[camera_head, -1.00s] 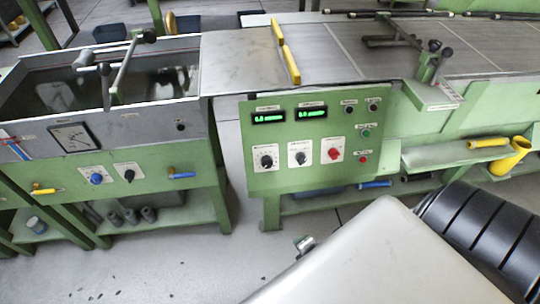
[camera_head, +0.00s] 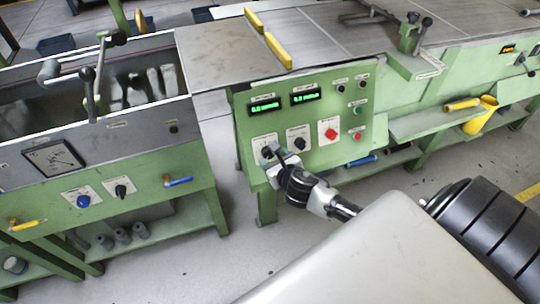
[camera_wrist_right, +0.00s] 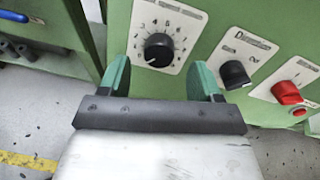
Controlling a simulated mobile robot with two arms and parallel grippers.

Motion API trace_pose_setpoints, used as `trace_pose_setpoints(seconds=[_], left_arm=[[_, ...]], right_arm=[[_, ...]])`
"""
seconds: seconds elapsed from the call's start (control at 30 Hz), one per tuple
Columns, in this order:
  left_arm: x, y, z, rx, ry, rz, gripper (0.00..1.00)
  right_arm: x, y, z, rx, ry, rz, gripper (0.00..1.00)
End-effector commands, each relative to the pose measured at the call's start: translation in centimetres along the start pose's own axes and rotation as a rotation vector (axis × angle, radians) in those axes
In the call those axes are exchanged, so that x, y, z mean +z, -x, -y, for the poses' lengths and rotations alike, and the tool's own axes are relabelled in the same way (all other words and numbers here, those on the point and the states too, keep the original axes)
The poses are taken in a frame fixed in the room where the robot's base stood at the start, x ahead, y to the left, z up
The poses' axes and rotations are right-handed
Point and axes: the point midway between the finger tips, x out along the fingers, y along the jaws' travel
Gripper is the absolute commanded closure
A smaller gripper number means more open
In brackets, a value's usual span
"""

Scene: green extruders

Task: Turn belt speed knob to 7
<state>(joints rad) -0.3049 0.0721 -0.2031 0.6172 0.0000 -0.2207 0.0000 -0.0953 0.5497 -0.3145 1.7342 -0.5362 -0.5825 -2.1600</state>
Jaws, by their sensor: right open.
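The green control panel (camera_head: 345,145) carries a row of knobs under two green-lit displays. Its leftmost black knob, with a white numbered dial plate (camera_head: 258,142), is partly hidden by my right gripper (camera_head: 273,153) in the head view. In the right wrist view this round black knob (camera_wrist_right: 158,50) stands ahead, between the spread fingers of my right gripper (camera_wrist_right: 162,80). The fingers look apart from the knob. Numbers around 3 to 6 show on its plate; the pointer's exact setting is hard to tell. My left gripper is out of view.
A second black knob (camera_wrist_right: 235,74) sits close to the right finger, with a red switch (camera_wrist_right: 288,92) beyond it. In the head view, yellow bars (camera_head: 278,50) lie on the metal top above the panel. An open basin (camera_head: 130,95) stands to the left.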

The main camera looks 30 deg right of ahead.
Motion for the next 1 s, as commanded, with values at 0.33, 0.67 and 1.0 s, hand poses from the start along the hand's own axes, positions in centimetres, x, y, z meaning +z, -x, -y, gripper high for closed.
trace_pose_setpoints(seconds=[0.33,0.67,1.0], left_arm=[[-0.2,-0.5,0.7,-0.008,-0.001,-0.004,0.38],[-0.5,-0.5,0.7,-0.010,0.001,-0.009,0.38],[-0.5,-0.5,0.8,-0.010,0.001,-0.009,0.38]], right_arm=[[0.0,-3.6,0.0,0.001,-0.001,-0.001,0.36],[0.0,-3.7,0.0,0.001,-0.002,-0.001,0.45],[-0.1,-3.7,0.0,0.001,-0.003,-0.001,0.85]])
